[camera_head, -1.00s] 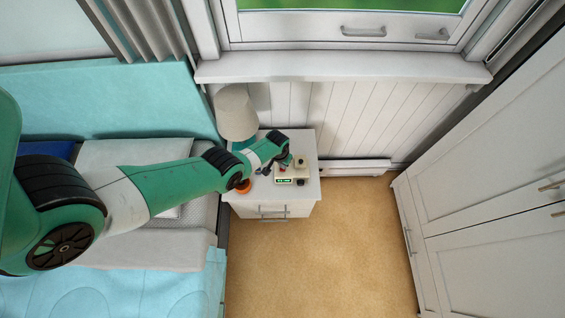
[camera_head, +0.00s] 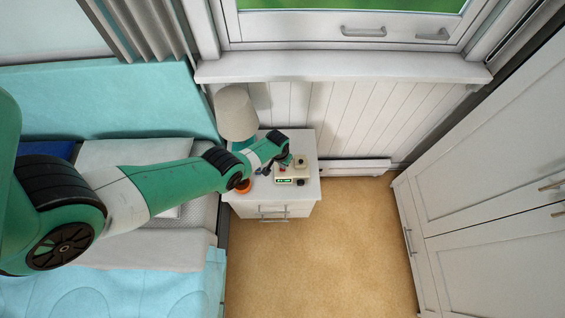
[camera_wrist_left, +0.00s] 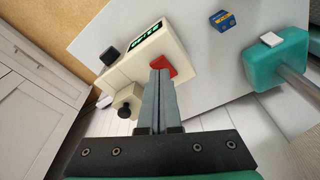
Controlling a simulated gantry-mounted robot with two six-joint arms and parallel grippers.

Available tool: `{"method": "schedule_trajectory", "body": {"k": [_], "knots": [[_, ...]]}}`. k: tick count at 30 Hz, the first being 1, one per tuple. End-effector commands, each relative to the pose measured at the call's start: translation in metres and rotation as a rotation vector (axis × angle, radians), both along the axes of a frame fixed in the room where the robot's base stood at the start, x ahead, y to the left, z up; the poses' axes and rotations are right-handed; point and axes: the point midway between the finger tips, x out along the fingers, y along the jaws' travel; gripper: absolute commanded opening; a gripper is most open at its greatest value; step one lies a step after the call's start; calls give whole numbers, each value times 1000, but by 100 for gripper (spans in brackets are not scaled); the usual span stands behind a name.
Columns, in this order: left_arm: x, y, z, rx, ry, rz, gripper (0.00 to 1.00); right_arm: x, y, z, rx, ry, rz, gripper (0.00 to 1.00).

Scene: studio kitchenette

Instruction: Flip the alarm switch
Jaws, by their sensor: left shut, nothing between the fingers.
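A cream alarm clock (camera_head: 299,169) with a green lit display stands on the white nightstand (camera_head: 307,143). In the left wrist view the clock (camera_wrist_left: 150,58) has a red part (camera_wrist_left: 163,67), a black square knob (camera_wrist_left: 110,56) and a cream block with a black round-tipped part (camera_wrist_left: 125,112). My left gripper (camera_head: 288,161) is over the clock. In the wrist view its fingers (camera_wrist_left: 160,74) are shut and empty, with their tips at the red part and partly covering it. I cannot tell whether they touch it. My right gripper is not in view.
A lamp (camera_head: 236,112) stands behind my left arm on the nightstand; its teal base (camera_wrist_left: 272,62) shows in the wrist view. A small blue box (camera_wrist_left: 222,20) lies near the clock. An orange object (camera_head: 243,187) sits at the nightstand's front left. The floor in front is clear.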

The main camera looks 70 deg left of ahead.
Motion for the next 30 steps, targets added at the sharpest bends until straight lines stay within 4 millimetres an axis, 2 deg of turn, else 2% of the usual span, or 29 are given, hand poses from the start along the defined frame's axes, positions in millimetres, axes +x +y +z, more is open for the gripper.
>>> {"method": "schedule_trajectory", "body": {"k": [30], "knots": [[0, 0, -10, 0, 0, 0, 0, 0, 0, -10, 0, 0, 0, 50]]}}
